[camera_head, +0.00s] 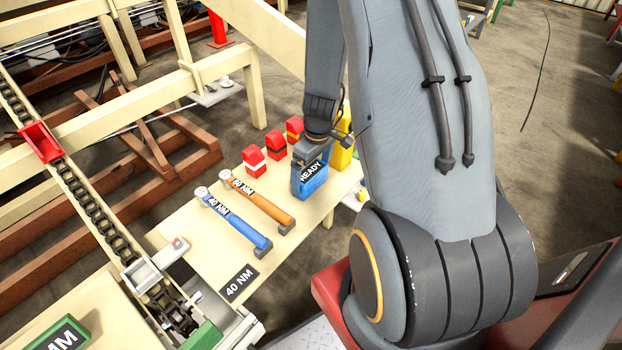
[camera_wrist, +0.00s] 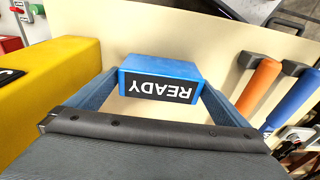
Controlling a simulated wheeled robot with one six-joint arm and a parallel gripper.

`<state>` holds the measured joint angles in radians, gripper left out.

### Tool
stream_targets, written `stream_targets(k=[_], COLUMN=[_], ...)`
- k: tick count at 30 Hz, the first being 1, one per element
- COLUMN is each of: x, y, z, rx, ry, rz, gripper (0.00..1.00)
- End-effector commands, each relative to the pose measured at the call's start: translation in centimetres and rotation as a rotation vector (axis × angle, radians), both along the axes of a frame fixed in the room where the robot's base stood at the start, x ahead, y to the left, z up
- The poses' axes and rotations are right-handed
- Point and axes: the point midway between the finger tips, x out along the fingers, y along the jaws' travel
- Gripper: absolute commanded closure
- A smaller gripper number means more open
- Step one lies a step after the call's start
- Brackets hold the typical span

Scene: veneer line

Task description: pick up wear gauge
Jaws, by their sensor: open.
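A blue block labelled READY (camera_wrist: 160,80) lies on the pale bench (camera_wrist: 125,45); no label in view names the wear gauge, and this block is the one at my gripper. In the wrist view, my gripper (camera_wrist: 160,92) is open, with one finger at the block's left side and one at its right. I cannot tell whether the fingers touch it. In the head view, the block (camera_head: 314,182) stands near the bench's right end, partly hidden by my gripper (camera_head: 303,172).
A yellow block (camera_head: 342,150) stands close beside it. Red blocks (camera_head: 254,161) stand behind. A blue-handled wrench (camera_head: 240,228) and an orange-handled wrench (camera_head: 262,203) lie to the left. A chain conveyor (camera_head: 85,205) runs past the bench. The bench's front is mostly clear.

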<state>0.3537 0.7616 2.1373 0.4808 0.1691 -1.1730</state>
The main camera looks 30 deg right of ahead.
Motion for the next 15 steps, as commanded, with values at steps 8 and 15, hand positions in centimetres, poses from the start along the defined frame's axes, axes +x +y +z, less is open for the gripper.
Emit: stream_targets(k=[8,15], x=[0.2,0.2], y=[0.2,0.2], z=[-2.6,-2.5], rx=[0.0,0.0], ry=[0.001,0.0], rz=[0.0,0.0], gripper=[0.0,0.07])
